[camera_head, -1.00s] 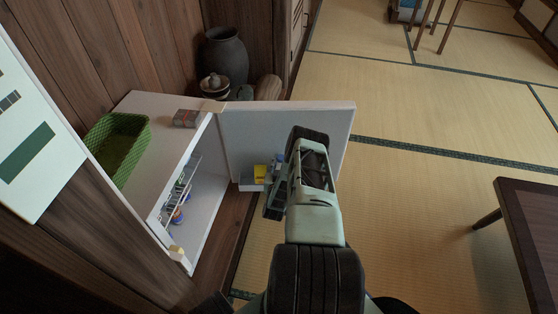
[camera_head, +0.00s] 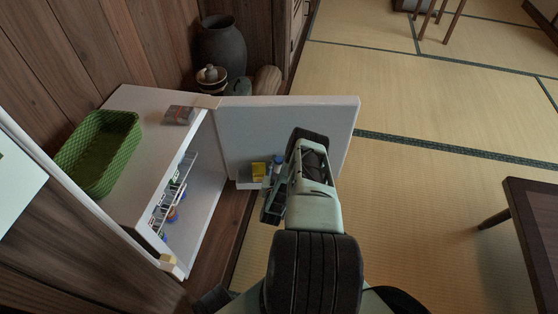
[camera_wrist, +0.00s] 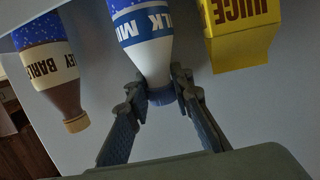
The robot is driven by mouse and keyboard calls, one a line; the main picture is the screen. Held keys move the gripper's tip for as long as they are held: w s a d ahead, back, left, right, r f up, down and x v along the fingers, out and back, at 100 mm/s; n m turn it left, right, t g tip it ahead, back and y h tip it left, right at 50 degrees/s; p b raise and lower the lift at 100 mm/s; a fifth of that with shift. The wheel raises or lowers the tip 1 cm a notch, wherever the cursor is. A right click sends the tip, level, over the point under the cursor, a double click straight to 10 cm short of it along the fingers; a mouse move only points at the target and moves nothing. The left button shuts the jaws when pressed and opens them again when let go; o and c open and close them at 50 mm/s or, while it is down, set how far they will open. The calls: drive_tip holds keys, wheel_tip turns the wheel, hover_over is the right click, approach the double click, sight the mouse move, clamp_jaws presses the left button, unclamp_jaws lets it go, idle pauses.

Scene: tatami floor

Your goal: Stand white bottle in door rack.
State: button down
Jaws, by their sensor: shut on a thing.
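The white bottle (camera_wrist: 145,40), with a blue MILK label and blue cap, is in the middle of the wrist view. My gripper (camera_wrist: 157,86) is shut on its neck, just by the cap. In the head view a small blue top (camera_head: 279,159) shows beside my gripper (camera_head: 273,196), partly hidden by my arm. The door rack (camera_head: 247,184) is low on the inner face of the open fridge door (camera_head: 285,130). The bottle's base is out of the wrist view, so I cannot tell whether it rests in the rack.
A yellow juice carton (camera_wrist: 240,30) is on one side of the bottle and a brown barley bottle (camera_wrist: 55,65) on the other, both close. The fridge (camera_head: 150,130) stands open at left, with a green basket (camera_head: 128,150) on top.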

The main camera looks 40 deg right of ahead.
idle(0.3)
drive_tip(key=c, duration=2.2)
unclamp_jaws()
drive_tip(key=shift+f, duration=0.2)
drive_tip(key=o, duration=0.5)
drive_tip(key=shift+r, duration=0.25)
